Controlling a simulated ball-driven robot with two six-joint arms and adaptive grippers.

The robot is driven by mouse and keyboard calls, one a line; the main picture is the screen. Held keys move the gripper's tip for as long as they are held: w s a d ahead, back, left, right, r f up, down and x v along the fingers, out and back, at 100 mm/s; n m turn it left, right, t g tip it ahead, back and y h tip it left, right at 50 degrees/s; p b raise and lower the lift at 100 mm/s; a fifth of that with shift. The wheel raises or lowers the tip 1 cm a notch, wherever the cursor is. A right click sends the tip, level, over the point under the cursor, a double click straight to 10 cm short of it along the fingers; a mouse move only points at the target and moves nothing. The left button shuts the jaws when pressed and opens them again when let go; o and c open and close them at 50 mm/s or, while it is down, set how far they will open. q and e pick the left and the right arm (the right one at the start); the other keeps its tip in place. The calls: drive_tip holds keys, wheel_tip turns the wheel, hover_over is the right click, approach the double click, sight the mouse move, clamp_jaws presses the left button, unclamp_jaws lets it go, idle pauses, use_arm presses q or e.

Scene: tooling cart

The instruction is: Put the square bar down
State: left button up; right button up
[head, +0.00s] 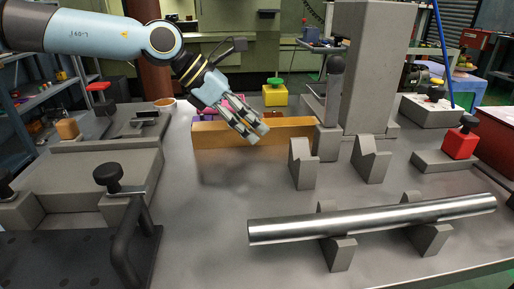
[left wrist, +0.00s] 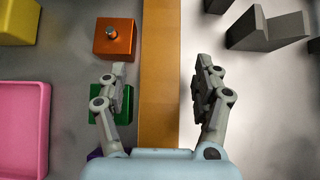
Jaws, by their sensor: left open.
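The square bar (head: 215,135) is a long, brass-coloured bar lying across the cart top in the head view, its right end close to a grey upright fixture. In the left wrist view the bar (left wrist: 160,50) runs straight up the picture between my fingers. My left gripper (head: 253,133) is over the bar's middle, pointing down. In the left wrist view the gripper (left wrist: 162,72) is open, one finger on each side of the bar, with a visible gap on both sides. My right gripper is not in view.
A round steel bar (head: 370,218) rests on V-blocks at the front right; two empty V-blocks (head: 303,165) stand behind it. An orange block (left wrist: 114,38), a green block (left wrist: 125,105) and a pink tray (left wrist: 22,130) are left of the bar. The cart top before the bar is clear.

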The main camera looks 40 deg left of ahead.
use_arm(q)
drive_tip(key=shift+w+d+f, duration=0.15)
drive_tip(key=shift+w, duration=0.05)
clamp_jaws()
idle(0.5)
